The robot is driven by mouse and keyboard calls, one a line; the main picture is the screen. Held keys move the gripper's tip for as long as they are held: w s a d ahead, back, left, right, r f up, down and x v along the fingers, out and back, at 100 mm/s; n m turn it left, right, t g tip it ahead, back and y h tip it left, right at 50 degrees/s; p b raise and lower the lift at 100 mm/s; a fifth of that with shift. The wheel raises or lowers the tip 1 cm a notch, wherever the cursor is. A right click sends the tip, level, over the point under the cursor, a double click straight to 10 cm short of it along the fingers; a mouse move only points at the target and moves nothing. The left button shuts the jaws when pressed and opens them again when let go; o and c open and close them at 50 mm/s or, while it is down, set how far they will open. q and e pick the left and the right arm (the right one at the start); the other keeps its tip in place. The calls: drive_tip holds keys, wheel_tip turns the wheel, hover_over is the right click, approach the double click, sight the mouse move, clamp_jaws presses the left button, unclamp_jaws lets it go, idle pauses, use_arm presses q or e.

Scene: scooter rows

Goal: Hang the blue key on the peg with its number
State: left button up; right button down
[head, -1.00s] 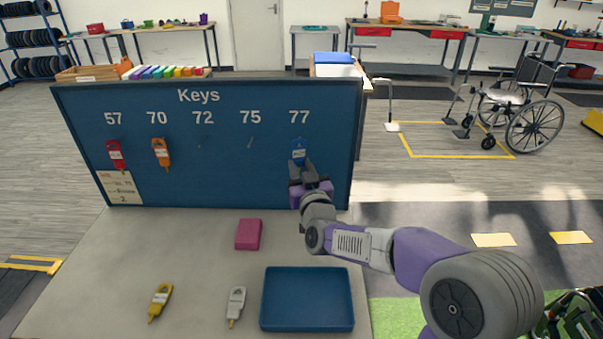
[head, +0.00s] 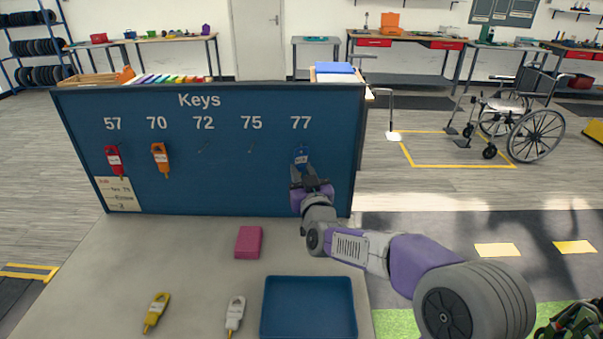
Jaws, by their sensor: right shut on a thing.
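The blue key (head: 301,155) is in front of the blue key board (head: 227,185), just below the number 77. My right gripper (head: 302,172) is shut on its lower part from below. The gripper hides most of the key, and I cannot tell whether its hole is around the 77 peg. The pegs under 72 (head: 203,147) and 75 (head: 251,149) are bare. A red key (head: 115,160) hangs under 57 and an orange key (head: 160,158) hangs under 70. My left gripper is not in view.
On the table (head: 190,260) lie a yellow key (head: 156,312), a white key (head: 235,315), a pink block (head: 249,242) and an empty blue tray (head: 308,307). A small note (head: 119,194) is on the board's lower left. The table's left part is clear.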

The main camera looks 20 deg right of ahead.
drive_tip(key=shift+s+d+f, duration=0.1)
drive_tip(key=shift+d+f, duration=0.15)
drive_tip(key=shift+f, duration=0.25)
drive_tip(key=c, duration=0.8)
unclamp_jaws()
drive_tip(key=shift+d+r, duration=0.1)
drive_tip(key=shift+d, duration=0.05)
drive_tip(key=shift+r, duration=0.15)
drive_tip(key=shift+s+a, duration=0.3)
drive_tip(key=shift+s, duration=0.2)
drive_tip(key=p+v, duration=0.1)
drive_tip(key=v, duration=0.5)
drive_tip(key=shift+s, duration=0.25)
